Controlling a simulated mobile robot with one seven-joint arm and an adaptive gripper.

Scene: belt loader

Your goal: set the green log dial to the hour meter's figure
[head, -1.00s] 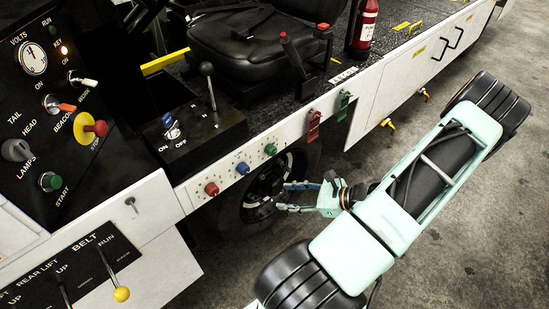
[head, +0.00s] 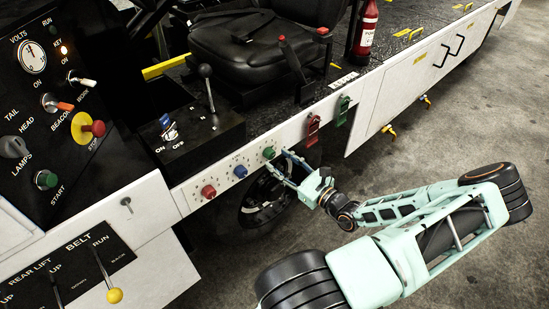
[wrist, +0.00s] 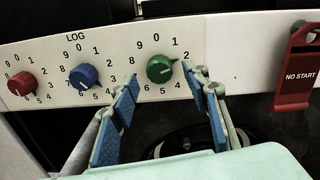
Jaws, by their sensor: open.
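The green log dial (head: 269,153) is the right-hand knob of three on the white side panel. In the wrist view the green dial (wrist: 160,69) sits in its ring of figures, its pale mark seeming to point to the upper right, near the 2. My gripper (head: 283,163) is open, just in front of the green dial. In the wrist view the blue-padded fingers of my gripper (wrist: 161,80) stand to either side below the dial; contact cannot be told. I cannot make out the hour meter's figure with certainty; a small white plate with dark marks (head: 344,81) is by the seat.
The blue dial (wrist: 84,76) and red dial (wrist: 21,84) sit left of the green one. A red NO START tag (wrist: 297,75) hangs to the right, with a green tag (head: 342,110) beyond. A wheel (head: 262,203) is below; open floor lies right.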

